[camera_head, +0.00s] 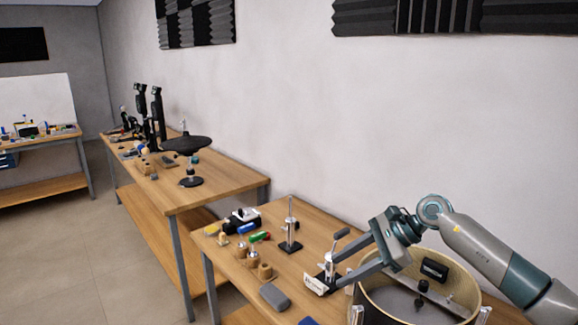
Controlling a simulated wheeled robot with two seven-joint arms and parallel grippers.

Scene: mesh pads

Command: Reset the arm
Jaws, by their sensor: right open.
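My right arm comes in from the right edge, and its right gripper (338,268) points left over the near table (318,237). Its two fingers are apart. A small metal post stand (329,268) shows by the fingertips, with a white label card (315,284) in front; I cannot tell whether the fingers touch the post. A round drum (447,312) with a wooden rim stands below the gripper and forearm, partly hidden by them. My left gripper is not in view.
Another post stand (290,232) is farther back on the near table. Wooden knobs (265,270), a grey pad (275,297) and small coloured items lie to the left. A second table (225,181) holds a black disc on a stand (187,145). The wall is behind.

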